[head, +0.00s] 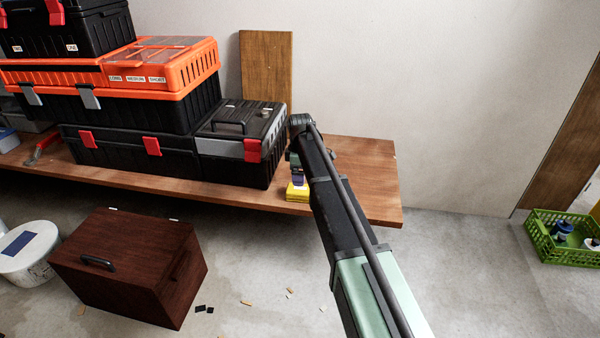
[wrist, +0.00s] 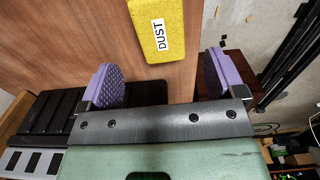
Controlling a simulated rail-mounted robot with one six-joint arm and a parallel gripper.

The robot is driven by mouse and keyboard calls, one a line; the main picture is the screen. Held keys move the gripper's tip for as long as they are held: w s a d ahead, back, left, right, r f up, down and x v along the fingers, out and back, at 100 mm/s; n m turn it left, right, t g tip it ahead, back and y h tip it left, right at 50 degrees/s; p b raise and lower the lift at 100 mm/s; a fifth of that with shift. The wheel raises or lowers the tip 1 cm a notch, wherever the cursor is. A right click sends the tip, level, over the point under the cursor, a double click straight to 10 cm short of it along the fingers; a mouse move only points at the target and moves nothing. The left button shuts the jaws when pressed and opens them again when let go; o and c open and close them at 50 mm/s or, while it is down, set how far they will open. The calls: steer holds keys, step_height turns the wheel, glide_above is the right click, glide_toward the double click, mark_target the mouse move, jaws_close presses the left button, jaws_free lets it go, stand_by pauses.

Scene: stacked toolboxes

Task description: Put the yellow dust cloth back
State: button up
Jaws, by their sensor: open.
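The yellow dust cloth (head: 297,194) lies as a flat block on the wooden bench, near its front edge and just right of the small black toolbox. In the wrist view the cloth (wrist: 158,30) carries a white label reading DUST, and its far end is cut off by the frame edge. My gripper (head: 297,181) is just above or behind the cloth in the head view and partly overlaps it.
Black toolboxes (head: 160,155) and an orange organizer (head: 150,65) are stacked left of my arm. A board (head: 265,65) leans on the wall. The bench (head: 365,180) is clear at right. A brown chest (head: 125,260) and a green basket (head: 565,250) stand on the floor.

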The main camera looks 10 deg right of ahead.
mark_target(300, 188)
steer(key=s+r+m+p, duration=0.15)
steer(key=s+m, duration=0.55)
steer(key=s, duration=1)
steer(key=s+r+m, duration=0.2)
steer(key=s+m, duration=0.5)
steer(key=s, duration=1.1)
step_height(300, 188, up, 38)
steer(key=p, duration=3.8)
steer(key=shift+w, duration=0.35)
